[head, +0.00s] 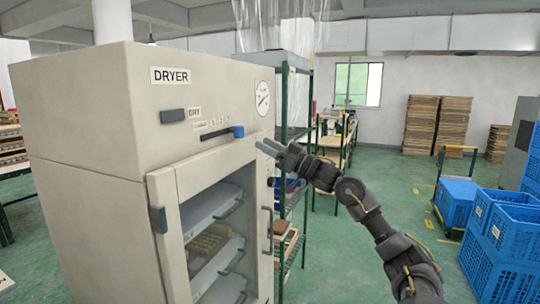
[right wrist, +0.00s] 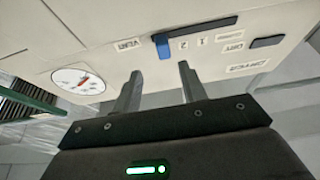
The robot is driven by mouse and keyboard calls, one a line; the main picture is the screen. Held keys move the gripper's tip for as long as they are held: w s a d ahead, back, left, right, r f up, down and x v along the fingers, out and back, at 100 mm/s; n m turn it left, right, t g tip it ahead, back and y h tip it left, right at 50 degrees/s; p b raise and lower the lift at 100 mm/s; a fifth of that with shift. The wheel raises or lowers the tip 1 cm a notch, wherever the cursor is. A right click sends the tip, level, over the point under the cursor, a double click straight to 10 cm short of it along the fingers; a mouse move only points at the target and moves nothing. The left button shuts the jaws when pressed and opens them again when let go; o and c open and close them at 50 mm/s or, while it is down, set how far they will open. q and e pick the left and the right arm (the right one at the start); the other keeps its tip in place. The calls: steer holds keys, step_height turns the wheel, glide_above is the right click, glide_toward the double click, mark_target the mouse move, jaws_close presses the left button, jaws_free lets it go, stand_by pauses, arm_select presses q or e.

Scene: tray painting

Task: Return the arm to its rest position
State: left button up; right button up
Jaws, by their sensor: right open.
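My right arm (head: 352,192) reaches in from the lower right. My right gripper (head: 266,147) is open and empty in front of the beige dryer (head: 85,130). In the head view its fingers are just right of and below the blue knob (head: 238,131) of the dark slider on the dryer's upper front. In the right wrist view, the two fingers (right wrist: 160,72) are spread apart with the blue knob (right wrist: 162,47) beyond their tips, a small gap showing. The knob sits at the slider's VENT end. My left gripper is not in view.
Trays (head: 215,208) show inside the dryer's lower window. A round gauge (head: 262,98) is right of the slider. A green-framed shelf (head: 285,110) stands behind the dryer. Blue crates (head: 490,250) are stacked at the right. Green floor is open between them and the dryer.

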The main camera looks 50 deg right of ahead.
steer(key=shift+s+d+f, duration=0.1)
steer(key=shift+s, duration=0.2)
stand_by(0.4)
